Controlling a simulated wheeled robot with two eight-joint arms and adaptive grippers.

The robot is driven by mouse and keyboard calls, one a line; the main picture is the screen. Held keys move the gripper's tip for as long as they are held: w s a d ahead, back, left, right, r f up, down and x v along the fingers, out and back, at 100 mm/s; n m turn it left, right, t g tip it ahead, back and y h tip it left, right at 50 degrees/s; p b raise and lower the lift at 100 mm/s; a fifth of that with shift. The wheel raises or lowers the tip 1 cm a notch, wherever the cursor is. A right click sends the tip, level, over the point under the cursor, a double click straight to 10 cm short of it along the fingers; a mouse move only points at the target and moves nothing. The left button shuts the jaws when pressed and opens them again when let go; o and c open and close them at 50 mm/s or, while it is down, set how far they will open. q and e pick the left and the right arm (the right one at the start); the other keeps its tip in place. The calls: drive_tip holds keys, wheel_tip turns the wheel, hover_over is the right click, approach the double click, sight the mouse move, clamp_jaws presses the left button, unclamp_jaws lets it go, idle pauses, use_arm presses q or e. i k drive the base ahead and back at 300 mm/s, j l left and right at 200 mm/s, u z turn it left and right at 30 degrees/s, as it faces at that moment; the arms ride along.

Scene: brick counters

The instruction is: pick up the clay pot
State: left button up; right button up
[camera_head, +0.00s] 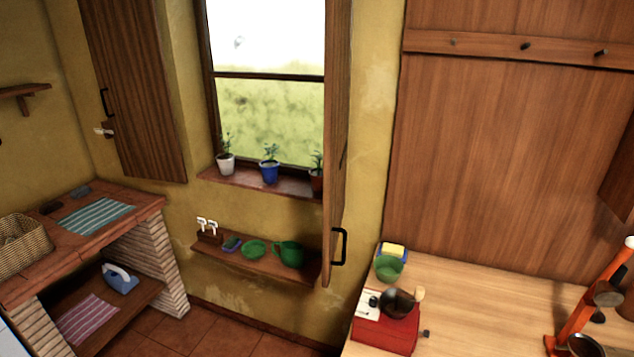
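No object is plainly the clay pot. A small reddish-brown plant pot (317,180) stands at the right end of the windowsill, partly hidden by the open shutter. A blue plant pot (269,173) and a white plant pot (226,165) stand to its left on the same sill. A dark brown round vessel (398,304) rests on a red box-like object (384,335) on the wooden counter, with a pale wooden knob or handle at its right. Neither of my grippers is in view.
The open shutter (337,120) juts out beside the sill. A wall shelf (297,273) below holds a green mug (290,254) and green dish (253,249). The wooden counter (470,290) has a green bowl (388,268) and orange stand (583,305), with bare space between.

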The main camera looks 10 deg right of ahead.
sight(316, 180)
drive_tip(key=z, duration=0.3)
drive_tip(key=i+j+z, duration=0.2)
drive_tip(key=z, duration=0.3)
drive_tip(key=i+j+z, duration=0.15)
drive_tip(key=j+z, duration=0.35)
drive_tip(key=i+j+z, duration=0.1)
drive_tip(key=j+z, duration=0.2)
drive_tip(key=z, duration=0.15)
drive_tip(key=j+z, duration=0.4)
drive_tip(key=j, duration=2.25)
